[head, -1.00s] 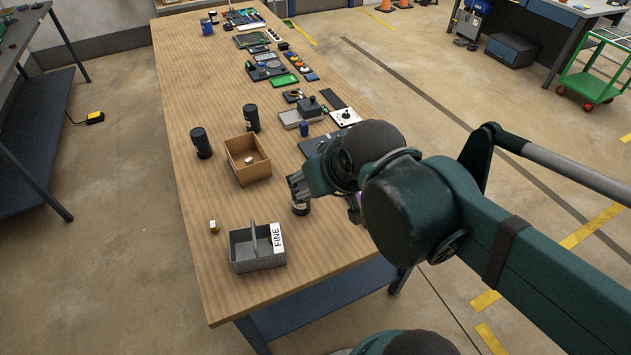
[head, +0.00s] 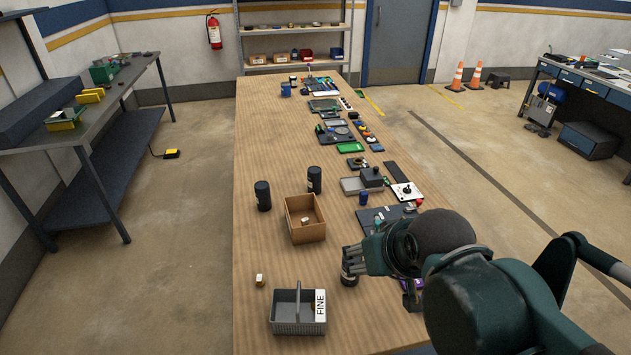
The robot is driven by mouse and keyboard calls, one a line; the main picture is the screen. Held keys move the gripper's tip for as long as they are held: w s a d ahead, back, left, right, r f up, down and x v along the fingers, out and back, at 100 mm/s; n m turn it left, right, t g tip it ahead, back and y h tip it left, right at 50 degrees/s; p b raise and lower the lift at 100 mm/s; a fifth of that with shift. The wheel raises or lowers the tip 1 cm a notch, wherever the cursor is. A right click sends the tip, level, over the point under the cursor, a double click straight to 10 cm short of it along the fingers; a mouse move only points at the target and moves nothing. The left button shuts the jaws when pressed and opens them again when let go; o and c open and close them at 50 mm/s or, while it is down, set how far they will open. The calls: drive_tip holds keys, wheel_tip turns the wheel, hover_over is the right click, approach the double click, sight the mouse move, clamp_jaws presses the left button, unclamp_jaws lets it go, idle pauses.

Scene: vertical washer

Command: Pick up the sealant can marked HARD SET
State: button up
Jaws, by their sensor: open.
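Two upright dark cans stand on the wooden table, a left one (head: 263,196) and a right one (head: 314,180), behind the brown box. A third dark can (head: 349,279) is lower right, largely hidden by my gripper. No HARD SET marking can be read on any of them.
A brown open box (head: 305,232) holds a small item. A grey caddy (head: 285,326) marked FINE stands in front, with a small brass-and-white piece (head: 260,281) behind it. Trays and parts line the table's right side. The table's left strip is clear.

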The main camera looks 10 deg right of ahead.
drive_tip(key=shift+o, duration=0.5)
drive_tip(key=shift+r, duration=0.1)
drive_tip(key=w+r+m+g+p, duration=0.1)
drive_tip(key=w+r, duration=0.2)
drive_tip(key=w, duration=0.4)
drive_tip(key=w+r+m, duration=0.1)
drive_tip(key=w+r, duration=0.2)
drive_tip(key=w, duration=0.4)
drive_tip(key=m+g+h+p, duration=0.2)
drive_tip(key=m, duration=0.2)
hover_over(314, 170)
drive_tip(key=s, duration=1.4)
wheel_tip(314, 170, down, 8)
drive_tip(key=w+f+m, duration=0.1)
drive_tip(key=w+f, duration=0.8)
drive_tip(key=w+f+m+h+p, duration=0.1)
drive_tip(key=w+f, duration=0.3)
drive_tip(key=f, duration=0.1)
drive_tip(key=shift+w+a+f+m+g, duration=0.2)
drive_tip(key=shift+m+g, duration=0.1)
drive_tip(key=shift+g, duration=0.1)
drive_tip(key=shift+w+f, duration=0.25)
drive_tip(key=shift+f, duration=0.15)
